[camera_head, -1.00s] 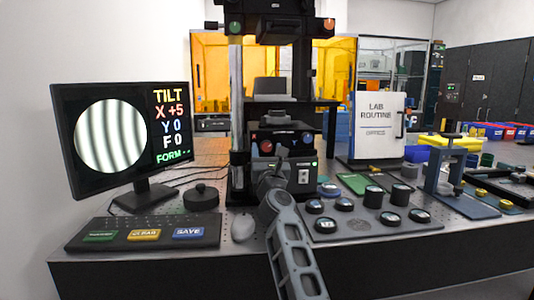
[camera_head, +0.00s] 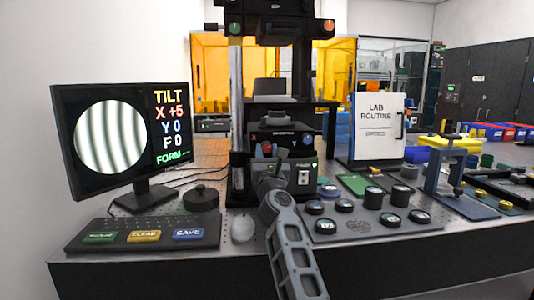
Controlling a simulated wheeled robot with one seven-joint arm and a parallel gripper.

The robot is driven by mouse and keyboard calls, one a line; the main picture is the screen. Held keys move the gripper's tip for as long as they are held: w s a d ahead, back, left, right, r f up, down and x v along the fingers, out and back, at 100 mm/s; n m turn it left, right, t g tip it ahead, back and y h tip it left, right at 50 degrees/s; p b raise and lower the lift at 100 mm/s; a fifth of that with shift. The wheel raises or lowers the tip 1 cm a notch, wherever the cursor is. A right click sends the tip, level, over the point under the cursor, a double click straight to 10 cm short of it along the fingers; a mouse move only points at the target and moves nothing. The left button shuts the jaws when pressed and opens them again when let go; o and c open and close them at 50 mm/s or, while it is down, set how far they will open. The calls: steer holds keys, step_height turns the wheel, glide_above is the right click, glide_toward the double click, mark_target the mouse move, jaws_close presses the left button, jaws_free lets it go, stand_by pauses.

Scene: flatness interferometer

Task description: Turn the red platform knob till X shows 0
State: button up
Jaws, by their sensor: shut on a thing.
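The interferometer's black platform unit (camera_head: 292,148) stands in the middle of the bench. The red platform knob (camera_head: 267,149) shows on the left of its front. My gripper (camera_head: 268,163) is at the red knob and shut on it; my own wrist hides most of the fingers and the lower part of the knob. A blue knob (camera_head: 308,140) sits on the right of the front. The monitor (camera_head: 125,140) at left reads TILT, X +5, Y 0, F 0, with slanted dark fringes in a round picture.
A button panel (camera_head: 145,234) with green, yellow and blue keys lies front left, a mouse (camera_head: 243,228) beside it. A dark round puck (camera_head: 201,198) stands behind. A tray (camera_head: 345,232) of round pieces lies right of my arm. A white lab sign (camera_head: 378,125) stands behind it.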

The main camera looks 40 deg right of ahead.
steer(key=shift+n+p, duration=0.3)
steer(key=shift+n, duration=0.1)
steer(key=n+y+p, duration=0.1)
steer(key=n, duration=0.1)
steer(key=n+t+y+p, duration=0.1)
steer(key=shift+s+d+r+n+p, duration=0.1)
steer(key=shift+r+n+p, duration=0.1)
steer(key=shift+n+p, duration=0.15)
steer(key=n+y+p, duration=0.2)
steer(key=n, duration=0.1)
steer(key=shift+d+n, duration=0.15)
steer(key=shift+n, duration=0.2)
steer(key=n+y+p, duration=0.2)
steer(key=n, duration=0.2)
steer(key=n+y+p, duration=0.1)
steer(key=n+p, duration=0.1)
steer(key=n, duration=0.2)
steer(key=shift+s+y, duration=0.15)
steer(key=shift+y, duration=0.25)
steer(key=o, duration=1)
steer(key=shift+d, duration=0.1)
steer(key=shift+o, duration=0.2)
steer(key=v, duration=0.7)
steer(key=shift+s, duration=0.4)
